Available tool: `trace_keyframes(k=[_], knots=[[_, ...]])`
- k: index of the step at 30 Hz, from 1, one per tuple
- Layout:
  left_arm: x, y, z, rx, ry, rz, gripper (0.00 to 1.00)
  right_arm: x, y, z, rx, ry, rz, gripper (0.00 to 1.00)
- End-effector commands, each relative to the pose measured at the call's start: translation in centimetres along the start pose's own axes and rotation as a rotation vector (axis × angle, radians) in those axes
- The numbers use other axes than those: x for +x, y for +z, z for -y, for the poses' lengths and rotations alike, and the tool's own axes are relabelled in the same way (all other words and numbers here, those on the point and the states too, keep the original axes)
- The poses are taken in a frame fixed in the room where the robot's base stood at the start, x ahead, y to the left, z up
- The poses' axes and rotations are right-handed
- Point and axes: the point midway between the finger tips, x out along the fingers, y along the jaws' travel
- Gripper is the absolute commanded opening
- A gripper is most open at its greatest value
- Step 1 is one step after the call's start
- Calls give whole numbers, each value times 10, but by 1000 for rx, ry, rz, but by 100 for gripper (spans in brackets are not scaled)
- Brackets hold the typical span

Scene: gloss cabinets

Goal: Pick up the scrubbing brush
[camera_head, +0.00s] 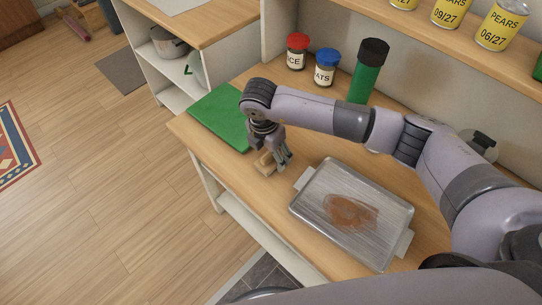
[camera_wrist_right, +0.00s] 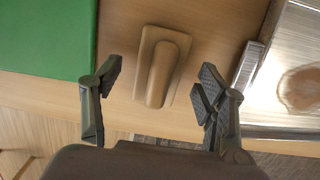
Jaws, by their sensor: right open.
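The scrubbing brush (camera_wrist_right: 160,68) is a small tan block with a raised rounded handle. It lies on the wooden counter between the green board and the metal tray. In the head view the brush (camera_head: 264,163) is partly hidden by my right gripper (camera_head: 277,160), which points down over it. In the right wrist view my right gripper (camera_wrist_right: 156,100) is open, with one finger on each side of the brush. I see space between each finger and the brush. My left gripper is not in view.
A green board (camera_head: 222,116) lies left of the brush. A metal tray (camera_head: 310,205) with a brown stain lies to the right. Jars (camera_head: 298,52) and a green bottle (camera_head: 367,75) stand behind. Cans (camera_head: 449,12) sit on the shelf above. The counter's front edge is close to the brush.

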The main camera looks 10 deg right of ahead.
Motion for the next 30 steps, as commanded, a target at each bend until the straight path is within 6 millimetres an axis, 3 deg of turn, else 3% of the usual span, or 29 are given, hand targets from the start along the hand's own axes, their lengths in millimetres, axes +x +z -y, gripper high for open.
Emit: trace_keyframes(k=[10, 30], knots=[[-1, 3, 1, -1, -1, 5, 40, 10, 0, 0, 0, 1, 0, 67], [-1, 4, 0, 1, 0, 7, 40, 9, 0, 0, 0, 1, 0, 22]])
